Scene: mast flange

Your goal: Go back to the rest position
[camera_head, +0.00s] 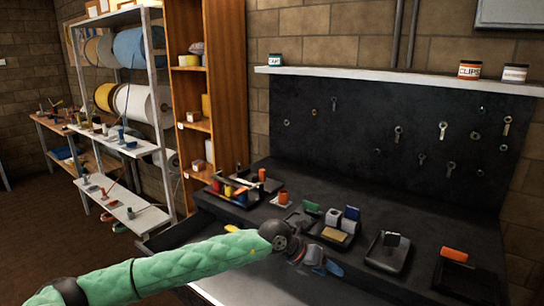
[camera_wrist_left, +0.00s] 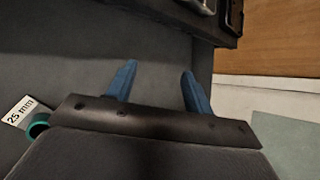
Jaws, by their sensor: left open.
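My left arm, in a green padded sleeve, comes in from the left in the head view. My left gripper (camera_head: 328,266) is over the front part of the dark workbench (camera_head: 290,187). In the left wrist view, the two blue fingers of my left gripper (camera_wrist_left: 160,82) stand well apart with nothing between them, above a plain dark surface. I cannot tell the exact height above the bench. My right gripper is in neither view.
Small trays and holders stand along the bench, including one with a grey-white block (camera_head: 332,217) and one with an orange piece (camera_head: 455,254). A "25 mm" label (camera_wrist_left: 18,111) and a teal ring (camera_wrist_left: 38,126) lie left of the gripper. Shelving (camera_head: 150,150) stands left.

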